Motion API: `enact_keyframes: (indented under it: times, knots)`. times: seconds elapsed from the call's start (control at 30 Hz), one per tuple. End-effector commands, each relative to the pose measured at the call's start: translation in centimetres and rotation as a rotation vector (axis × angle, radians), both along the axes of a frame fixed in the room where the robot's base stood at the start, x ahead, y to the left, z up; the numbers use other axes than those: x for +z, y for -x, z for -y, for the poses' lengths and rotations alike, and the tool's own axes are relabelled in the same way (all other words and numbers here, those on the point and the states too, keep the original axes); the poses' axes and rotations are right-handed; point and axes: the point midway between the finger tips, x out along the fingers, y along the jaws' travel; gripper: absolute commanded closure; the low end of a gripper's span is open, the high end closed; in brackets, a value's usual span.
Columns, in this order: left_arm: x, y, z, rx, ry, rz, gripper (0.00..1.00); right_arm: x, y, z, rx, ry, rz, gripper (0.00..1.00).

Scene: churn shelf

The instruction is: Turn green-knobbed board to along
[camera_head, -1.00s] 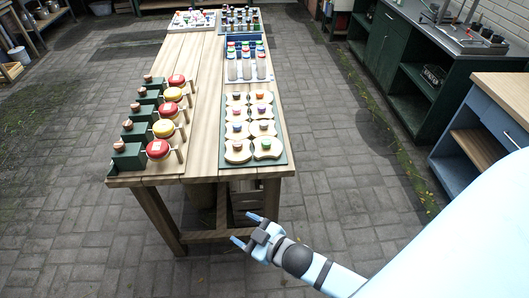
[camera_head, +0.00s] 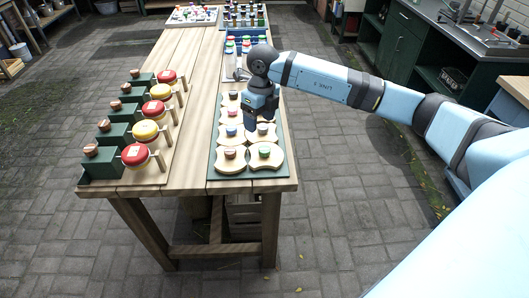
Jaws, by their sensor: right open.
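The green-knobbed board (camera_head: 265,162) is a pale wooden board with scooped sides. It lies at the front right of the dark green tray (camera_head: 215,174), its green knob facing up. My right gripper (camera_head: 250,128) is open and points down over the tray, just behind the green-knobbed board. It appears above the right board of the row behind and hides much of it. I cannot tell its exact height. My left gripper is not in view.
A board with a brown knob (camera_head: 229,153) is left of the green one, and a blue-knobbed board (camera_head: 231,131) lies behind that. Red and yellow round pieces with green blocks (camera_head: 100,164) stand along the table's left. Bare table (camera_head: 196,120) runs between.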

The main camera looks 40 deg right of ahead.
Motion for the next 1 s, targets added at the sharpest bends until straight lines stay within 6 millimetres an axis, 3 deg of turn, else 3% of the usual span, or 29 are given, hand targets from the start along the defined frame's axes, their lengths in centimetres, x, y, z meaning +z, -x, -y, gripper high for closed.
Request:
enact_keyframes:
  times: [0.1,0.23,0.7,1.0]
  knots:
    - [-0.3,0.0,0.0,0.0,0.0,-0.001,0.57,0.6,-0.5,1.9,-0.023,0.078,0.009,0.35]
    - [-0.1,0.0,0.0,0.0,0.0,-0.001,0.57,-0.5,-0.5,2.2,-0.028,0.091,0.005,0.35]
    - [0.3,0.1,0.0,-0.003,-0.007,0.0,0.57,-9.9,-0.5,2.1,-0.027,0.085,0.005,0.35]
    - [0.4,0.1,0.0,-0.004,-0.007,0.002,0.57,-12.7,-0.5,2.0,-0.026,0.084,0.009,0.35]
